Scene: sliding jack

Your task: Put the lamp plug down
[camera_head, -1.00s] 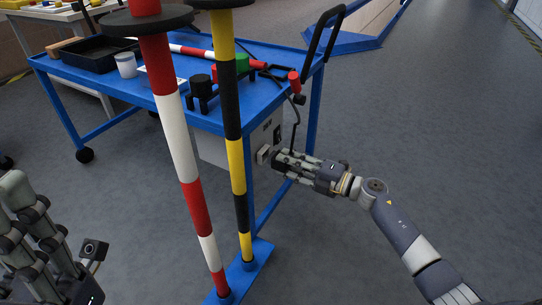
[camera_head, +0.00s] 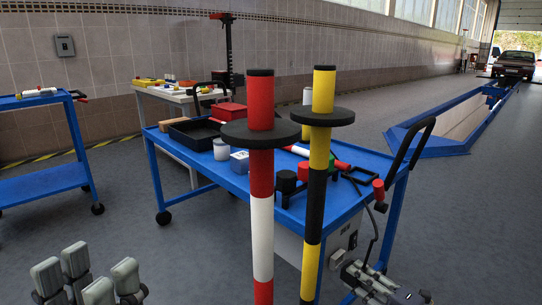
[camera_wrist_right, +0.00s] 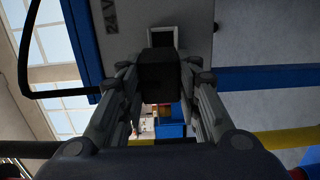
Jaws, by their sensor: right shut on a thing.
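The lamp plug (camera_wrist_right: 160,78), a black block, is between the fingers of my right gripper (camera_wrist_right: 158,92) in the right wrist view. The gripper is shut on it. Just beyond it is a pale square socket frame on the grey 24V box (camera_wrist_right: 120,28); I cannot tell whether plug and socket touch. In the head view my right gripper (camera_head: 357,277) is low at the right, beside the box (camera_head: 345,238) under the blue cart. A black cable (camera_head: 372,240) runs from near it up to the red-topped lamp (camera_head: 378,190) at the cart's corner. My left gripper (camera_head: 88,274) is open and empty, bottom left.
Red-white (camera_head: 262,220) and yellow-black (camera_head: 313,215) posts with black discs stand before the blue cart (camera_head: 343,203). The cart carries a black tray (camera_head: 195,132), a white cup (camera_head: 221,150) and other parts. Another blue cart (camera_head: 40,183) is left. Floor between carts is clear.

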